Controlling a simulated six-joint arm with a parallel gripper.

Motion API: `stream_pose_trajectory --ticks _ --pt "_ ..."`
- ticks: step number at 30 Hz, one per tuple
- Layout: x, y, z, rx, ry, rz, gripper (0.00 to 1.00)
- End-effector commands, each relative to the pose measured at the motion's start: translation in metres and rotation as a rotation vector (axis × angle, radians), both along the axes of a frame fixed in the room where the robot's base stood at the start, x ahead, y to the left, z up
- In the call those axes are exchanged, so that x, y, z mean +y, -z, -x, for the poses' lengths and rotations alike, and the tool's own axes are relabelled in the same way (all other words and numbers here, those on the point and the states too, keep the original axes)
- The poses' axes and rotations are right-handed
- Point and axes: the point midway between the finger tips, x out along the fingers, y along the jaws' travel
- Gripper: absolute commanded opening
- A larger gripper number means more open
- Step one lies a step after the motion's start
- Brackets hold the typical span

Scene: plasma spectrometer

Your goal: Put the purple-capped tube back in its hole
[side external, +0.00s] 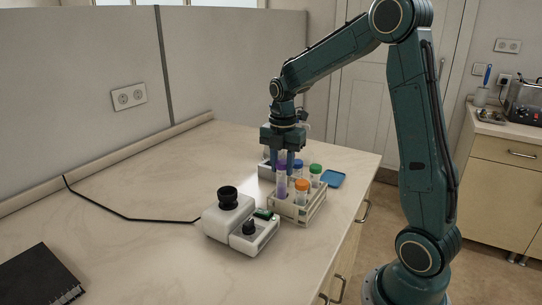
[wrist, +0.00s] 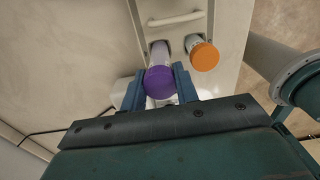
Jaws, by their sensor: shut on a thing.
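The purple-capped tube (side external: 281,186) is upright at the near left of the tube rack (side external: 302,217) in the side external view. Its purple cap (wrist: 159,82) shows between the fingers in the wrist view. My gripper (side external: 287,165) is above the rack and shut on this tube. In the wrist view the fingers of my gripper (wrist: 160,88) press on both sides of the cap. The tube's lower end is hidden, so I cannot tell how deep it sits in a hole.
An orange-capped tube (side external: 301,188) stands close to the right, also in the wrist view (wrist: 204,55). The left tabletop is mostly free.

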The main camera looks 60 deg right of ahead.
Motion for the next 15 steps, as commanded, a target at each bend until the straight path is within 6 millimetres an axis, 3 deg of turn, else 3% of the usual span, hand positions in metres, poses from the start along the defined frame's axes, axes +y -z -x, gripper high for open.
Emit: stream_pose_trajectory --ticks 8,15 --pt "0.000 0.008 0.001 0.003 0.000 -0.001 0.00" --pt "0.000 0.033 0.001 0.003 0.000 -0.001 0.00"
